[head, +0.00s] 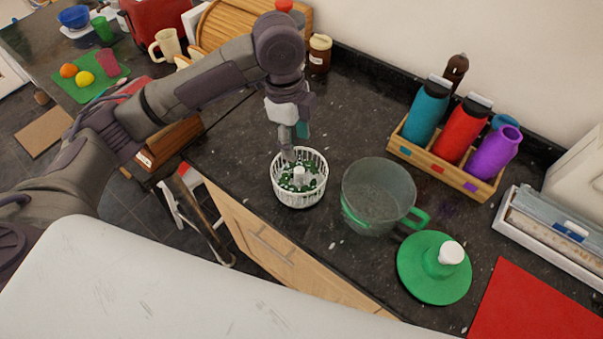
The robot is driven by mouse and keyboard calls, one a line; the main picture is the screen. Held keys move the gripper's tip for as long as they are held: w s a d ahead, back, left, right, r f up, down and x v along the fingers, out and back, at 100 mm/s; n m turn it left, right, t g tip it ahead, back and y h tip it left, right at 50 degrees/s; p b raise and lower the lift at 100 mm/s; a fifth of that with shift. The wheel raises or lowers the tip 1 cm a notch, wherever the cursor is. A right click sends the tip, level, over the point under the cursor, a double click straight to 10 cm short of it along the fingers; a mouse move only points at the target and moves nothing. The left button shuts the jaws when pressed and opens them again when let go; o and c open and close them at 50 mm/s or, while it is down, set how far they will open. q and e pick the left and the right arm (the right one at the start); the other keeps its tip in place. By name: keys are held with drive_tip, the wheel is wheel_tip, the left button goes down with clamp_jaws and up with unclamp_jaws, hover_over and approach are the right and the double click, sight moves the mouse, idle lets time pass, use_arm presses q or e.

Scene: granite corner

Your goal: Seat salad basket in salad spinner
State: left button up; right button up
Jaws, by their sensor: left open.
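The white slatted salad basket (285,192) stands upright on the dark granite counter, with green leaves and a white centre post inside. The clear salad spinner bowl (379,190) with a green handle stands just right of the basket, apart from it, and looks empty. The green spinner lid (420,280) with a white knob lies on the counter at the front right. My left gripper (291,150) points down at the basket's back rim, its fingers apart. Whether it touches the rim I cannot tell. My right gripper is not in view.
A wooden rack (437,164) with teal, red and purple bottles stands behind the bowl. A red mat (530,305) and a white tray (548,232) are at the right. A brown jar (320,54) stands behind my left gripper. The counter's front edge runs close to the basket.

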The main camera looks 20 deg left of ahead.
sight(299, 169)
use_arm(q)
drive_tip(key=f, duration=0.3)
drive_tip(key=shift+s+d+f, duration=0.25)
drive_tip(key=shift+s, duration=0.1)
wheel_tip(299, 169, down, 2)
drive_tip(key=shift+w+d+f+p, duration=0.1)
drive_tip(key=shift+w+d+p, duration=0.05)
drive_tip(key=shift+p, duration=0.2)
drive_tip(key=shift+f, duration=0.25)
drive_tip(key=f, duration=0.1)
drive_tip(key=f+p, duration=0.2)
drive_tip(key=f, duration=0.1)
drive_tip(key=shift+s+d, duration=0.2)
drive_tip(key=shift+s, duration=0.1)
drive_tip(key=shift+f, duration=0.6)
clamp_jaws()
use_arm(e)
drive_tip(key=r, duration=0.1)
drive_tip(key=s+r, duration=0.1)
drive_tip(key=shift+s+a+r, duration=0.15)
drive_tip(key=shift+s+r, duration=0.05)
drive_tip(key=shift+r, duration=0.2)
